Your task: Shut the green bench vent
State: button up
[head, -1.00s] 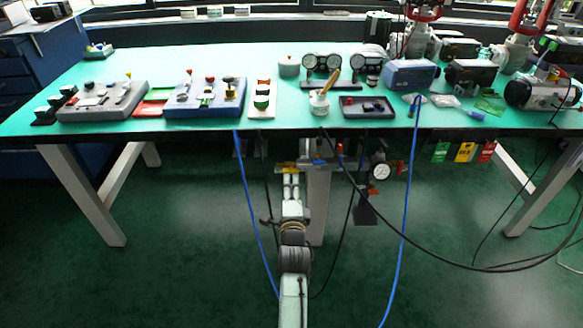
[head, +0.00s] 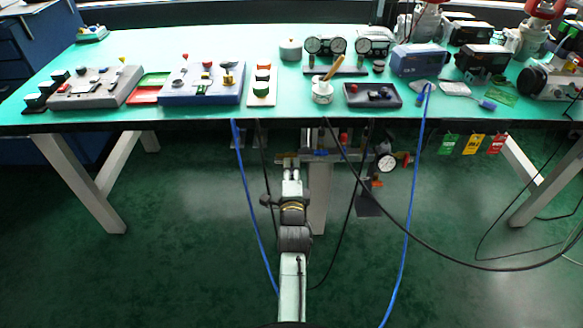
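The green bench top (head: 200,50) holds control boxes, twin gauges (head: 325,46), a white cup (head: 322,91) and a dark tray (head: 372,94). Below hang pipework with a gauge (head: 386,162), a blue hose (head: 406,220) and black cables. The floor in front is clear.

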grip_shut()
jog(key=shift+r+n+b, duration=0.15)
jog(key=shift+n+b, duration=1.9)
jog(key=shift+n, duration=6.95)
jog(key=shift+w, duration=0.1)
jog(key=o, duration=0.6)
grip_release()
